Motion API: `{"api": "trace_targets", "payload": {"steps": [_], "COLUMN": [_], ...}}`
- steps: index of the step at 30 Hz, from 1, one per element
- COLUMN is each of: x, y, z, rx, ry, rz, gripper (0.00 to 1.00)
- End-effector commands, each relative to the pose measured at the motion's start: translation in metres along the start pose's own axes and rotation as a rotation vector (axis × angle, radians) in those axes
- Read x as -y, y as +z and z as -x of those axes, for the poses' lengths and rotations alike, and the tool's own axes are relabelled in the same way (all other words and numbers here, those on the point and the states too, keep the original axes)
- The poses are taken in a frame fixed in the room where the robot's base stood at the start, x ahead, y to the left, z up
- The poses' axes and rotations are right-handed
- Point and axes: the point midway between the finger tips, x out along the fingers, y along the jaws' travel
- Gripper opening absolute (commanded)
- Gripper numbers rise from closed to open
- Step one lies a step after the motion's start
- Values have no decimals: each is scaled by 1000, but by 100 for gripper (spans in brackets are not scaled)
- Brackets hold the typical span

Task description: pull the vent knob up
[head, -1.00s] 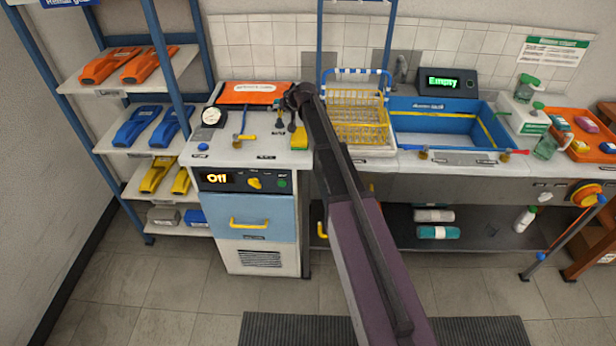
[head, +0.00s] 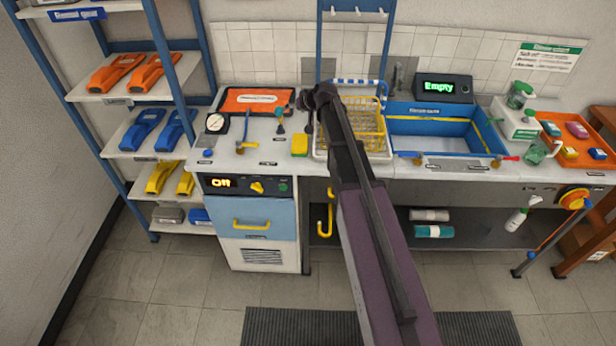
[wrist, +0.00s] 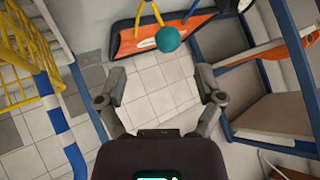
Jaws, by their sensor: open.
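My gripper (head: 318,100) is above the back of the counter, by the left edge of the yellow rack, with its fingers hard to make out there. In the wrist view my gripper (wrist: 160,78) has its two fingers wide apart, with nothing between them. A round teal knob-like top (wrist: 168,39) lies beyond the fingertips, apart from them. A small blue knob (head: 207,153) stands at the counter's front left corner. I cannot tell which of these is the vent knob, as the labels are unreadable.
A yellow wire rack (head: 362,130) is right beside my gripper. A yellow sponge (head: 300,145), a round gauge (head: 216,122) and an orange tray (head: 256,98) are on the counter. The blue sink (head: 440,145) is further right. A blue-framed shelf (head: 171,75) stands left.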

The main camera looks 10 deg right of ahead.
Motion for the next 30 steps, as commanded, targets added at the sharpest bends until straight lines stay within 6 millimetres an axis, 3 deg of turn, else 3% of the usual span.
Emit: {"api": "trace_targets", "payload": {"steps": [6,30], "x": [2,25], "y": [-1,109], "z": [30,52], "rx": [0,240], "ry": [0,65], "rz": [-1,10], "gripper": [86,86]}}
